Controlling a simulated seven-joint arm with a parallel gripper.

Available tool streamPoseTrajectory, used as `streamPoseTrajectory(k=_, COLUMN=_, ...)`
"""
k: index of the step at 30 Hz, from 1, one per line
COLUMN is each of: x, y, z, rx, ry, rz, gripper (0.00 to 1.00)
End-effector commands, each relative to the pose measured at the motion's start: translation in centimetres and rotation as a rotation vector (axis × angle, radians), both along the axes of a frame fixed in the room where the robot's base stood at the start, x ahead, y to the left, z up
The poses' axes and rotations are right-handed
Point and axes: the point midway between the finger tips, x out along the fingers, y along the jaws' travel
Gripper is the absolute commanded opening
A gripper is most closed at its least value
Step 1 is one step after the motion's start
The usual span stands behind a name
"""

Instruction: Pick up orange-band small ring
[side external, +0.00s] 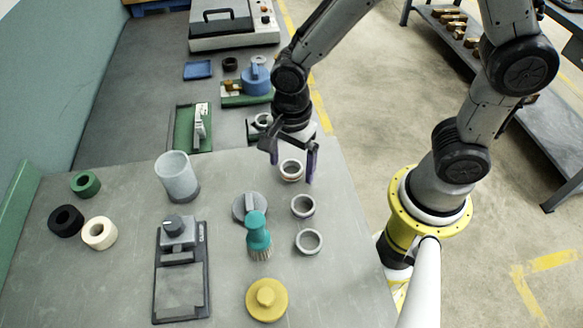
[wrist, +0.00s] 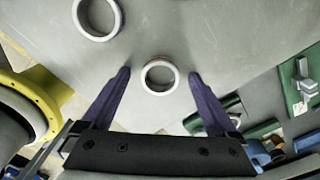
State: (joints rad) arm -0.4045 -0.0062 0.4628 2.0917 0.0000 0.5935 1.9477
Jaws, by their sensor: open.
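A small grey ring with a thin reddish-orange band (side external: 291,179) lies on the grey table, farthest back in a row of three rings. In the wrist view this ring (wrist: 148,84) sits between the fingertips, with a gap on each side. My gripper (side external: 292,163) is open, pointing down over that ring; its purple fingers also show in the wrist view (wrist: 159,74). I cannot tell the exact height above the ring. Two similar grey rings, the middle one (side external: 302,214) and the front one (side external: 309,252), lie nearer; their band colours are unclear.
A teal-handled brush (side external: 257,235), a grey knobbed disc (side external: 240,207) and a yellow knobbed disc (side external: 267,300) lie left of the rings. A grey cup (side external: 175,175) and a black-based device (side external: 180,285) stand farther left. Green fixtures (side external: 190,130) lie behind. The table's right edge is close.

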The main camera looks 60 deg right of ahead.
Motion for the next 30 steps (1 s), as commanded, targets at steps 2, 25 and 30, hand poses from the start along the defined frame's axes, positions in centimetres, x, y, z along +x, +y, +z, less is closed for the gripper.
streamPoseTrajectory(k=2, x=0.00, y=0.00, z=0.01, rx=0.000, ry=0.000, rz=0.000, gripper=0.94)
streamPoseTrajectory(k=25, x=0.04, y=0.01, z=0.10, rx=0.000, ry=-0.001, rz=0.000, gripper=0.00)
streamPoseTrajectory(k=30, x=0.07, y=0.02, z=0.54, rx=0.001, ry=-0.002, rz=0.000, gripper=0.00)
